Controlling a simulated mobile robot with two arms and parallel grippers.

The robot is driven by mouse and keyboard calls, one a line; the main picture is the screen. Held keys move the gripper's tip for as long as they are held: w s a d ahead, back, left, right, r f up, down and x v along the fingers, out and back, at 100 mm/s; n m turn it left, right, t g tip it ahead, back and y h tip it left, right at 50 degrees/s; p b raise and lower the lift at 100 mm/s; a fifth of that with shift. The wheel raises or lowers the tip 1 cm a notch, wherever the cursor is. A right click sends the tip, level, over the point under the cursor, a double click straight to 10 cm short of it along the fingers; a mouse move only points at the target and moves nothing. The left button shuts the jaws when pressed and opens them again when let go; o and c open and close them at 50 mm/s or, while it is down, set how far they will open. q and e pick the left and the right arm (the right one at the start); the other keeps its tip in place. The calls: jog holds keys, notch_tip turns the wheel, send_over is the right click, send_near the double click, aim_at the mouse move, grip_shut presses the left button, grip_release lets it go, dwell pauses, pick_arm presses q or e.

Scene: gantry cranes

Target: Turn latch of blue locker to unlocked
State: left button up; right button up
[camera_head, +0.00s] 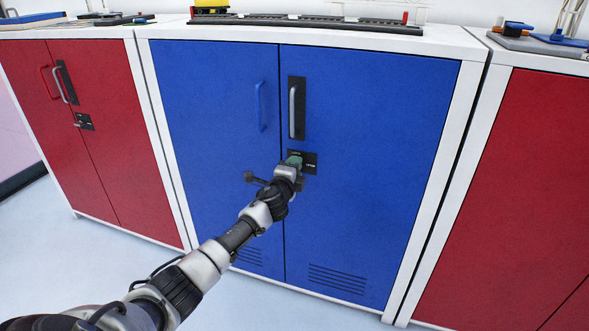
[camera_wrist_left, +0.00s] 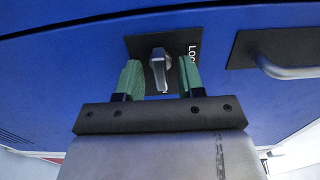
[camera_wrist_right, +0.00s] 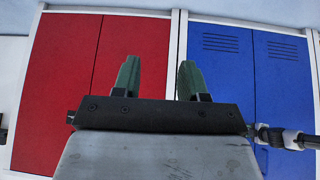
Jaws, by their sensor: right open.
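The blue locker (camera_head: 360,130) stands in the middle of the head view, both doors shut. Its latch sits on a black plate (camera_head: 310,160) on the right door, below the handle; my left gripper hides most of it there. My left gripper (camera_head: 293,163) reaches this plate. In the left wrist view the grey latch (camera_wrist_left: 160,72) lies between the two green fingers of my left gripper (camera_wrist_left: 158,78), which are open with a gap on both sides. My right gripper (camera_wrist_right: 158,80) is open and empty, facing a red locker from a distance.
A black-backed door handle (camera_head: 297,107) is just above the latch plate, and a blue handle (camera_head: 261,106) is on the left door. Red lockers (camera_head: 75,150) stand on both sides. Model crane parts (camera_head: 300,23) lie on top. The floor in front is clear.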

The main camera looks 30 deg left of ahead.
pick_arm(q)
jog(key=shift+s, duration=0.1)
jog(key=p+v, duration=0.2)
jog(key=v, duration=0.8)
jog(key=shift+s+d, duration=0.2)
jog(key=shift+s, duration=0.05)
pick_arm(e)
jog(key=s+g, duration=0.1)
jog(key=s+d+g, duration=0.1)
jog(key=s, duration=0.1)
jog(key=s+g, duration=0.1)
jog(key=shift+s+d+r+h, duration=0.2)
jog(key=shift+r+h, duration=0.05)
jog(key=shift+h, duration=0.15)
